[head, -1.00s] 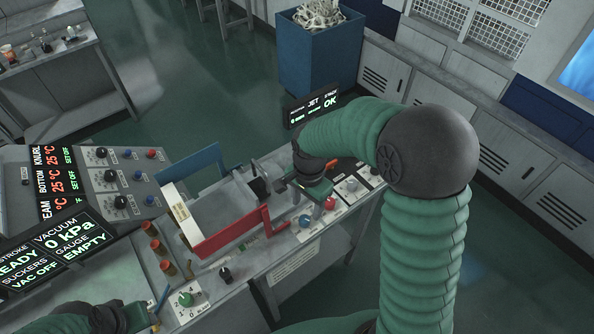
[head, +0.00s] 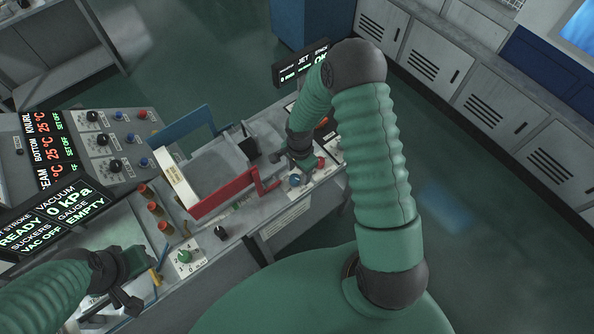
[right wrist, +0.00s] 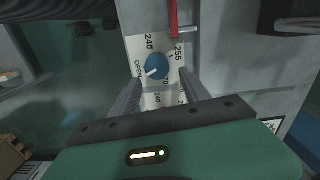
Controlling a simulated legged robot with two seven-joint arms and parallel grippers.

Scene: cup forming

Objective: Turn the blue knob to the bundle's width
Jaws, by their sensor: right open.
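The blue knob (right wrist: 157,66) sits on a white dial plate marked OPEN, 240 and 255 in the right wrist view. Its pale pointer line faces lower left, near OPEN. In the head view the blue knob (head: 295,180) is at the front edge of the bench. My right gripper (right wrist: 160,88) is open and empty; its fingers point at the dial, with the knob just beyond and between the tips. In the head view my right gripper (head: 302,162) is over the knob area. My left gripper (head: 125,288) is at lower left, its jaw gap unclear. I cannot make out a bundle.
A red guide (head: 222,194) and a blue guide (head: 183,128) flank a grey bed beside the knob; a red bar (right wrist: 174,18) comes close to the dial. A green knob (head: 184,256) and a black knob (head: 220,233) are at the front left. Display panels stand at left.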

